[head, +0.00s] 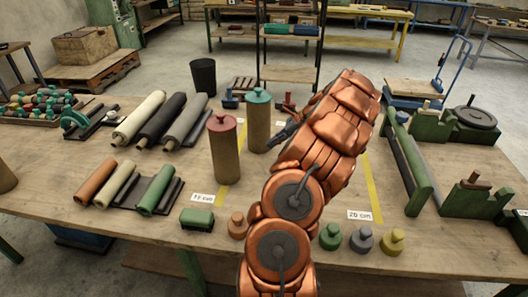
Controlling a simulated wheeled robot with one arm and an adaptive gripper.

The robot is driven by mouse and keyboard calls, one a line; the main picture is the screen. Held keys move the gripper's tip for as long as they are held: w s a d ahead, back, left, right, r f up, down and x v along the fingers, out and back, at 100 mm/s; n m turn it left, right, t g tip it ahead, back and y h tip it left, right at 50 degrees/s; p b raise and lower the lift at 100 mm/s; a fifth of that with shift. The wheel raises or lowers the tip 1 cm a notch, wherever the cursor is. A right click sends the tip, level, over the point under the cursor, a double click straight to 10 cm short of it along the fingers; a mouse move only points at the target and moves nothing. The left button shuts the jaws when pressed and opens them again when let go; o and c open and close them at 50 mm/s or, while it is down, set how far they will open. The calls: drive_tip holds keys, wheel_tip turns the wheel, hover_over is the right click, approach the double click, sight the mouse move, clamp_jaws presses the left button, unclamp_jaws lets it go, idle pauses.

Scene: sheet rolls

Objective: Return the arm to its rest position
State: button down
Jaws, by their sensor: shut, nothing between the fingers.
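My copper-coloured arm rises from the bottom centre of the head view and bends over the wooden table (330,205). My gripper (275,142), dark and small in the picture, pokes out to the left of the arm, close beside the tan upright roll with the teal cap (258,122). It is shut with nothing in it. I cannot tell whether it touches that roll. Part of the table behind the arm is hidden.
A brown upright roll with a red cap (224,150) stands to the left. Lying rolls (160,120) rest on the left side. Small knobbed pieces (361,239) stand along the front edge, right of my arm. A green rail (408,170) and green stands (478,197) are on the right.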

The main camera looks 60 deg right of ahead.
drive_tip(key=shift+v, duration=0.85)
drive_tip(key=w+a+r+n+g+y, duration=0.1)
drive_tip(key=w+a+r+n, duration=0.15)
drive_tip(key=a, duration=0.55)
drive_tip(key=w+a+r+n+g+y, duration=0.15)
drive_tip(key=w+a+n, duration=0.25)
drive_tip(key=a, duration=0.4)
drive_tip(key=w+a+r+n+g, duration=0.1)
drive_tip(key=w+a+r+n, duration=0.25)
drive_tip(key=a, duration=0.45)
drive_tip(key=s+a+n+g, duration=0.25)
drive_tip(key=a+n, duration=0.25)
drive_tip(key=a, duration=0.6)
drive_tip(key=s+a+n+g+h, duration=0.3)
drive_tip(key=s+a+n, duration=0.5)
drive_tip(key=s+a, duration=0.4)
drive_tip(key=s+a+f+n+h, duration=0.1)
drive_tip(key=s+n, duration=0.2)
drive_tip(key=s, duration=0.3)
drive_tip(key=s+a+f+n+h, duration=0.1)
drive_tip(key=s+a+n+h, duration=0.1)
drive_tip(key=s+n, duration=0.2)
drive_tip(key=shift+s+f+n+g, duration=0.3)
drive_tip(key=shift+s+g, duration=0.1)
drive_tip(key=shift+s, duration=0.65)
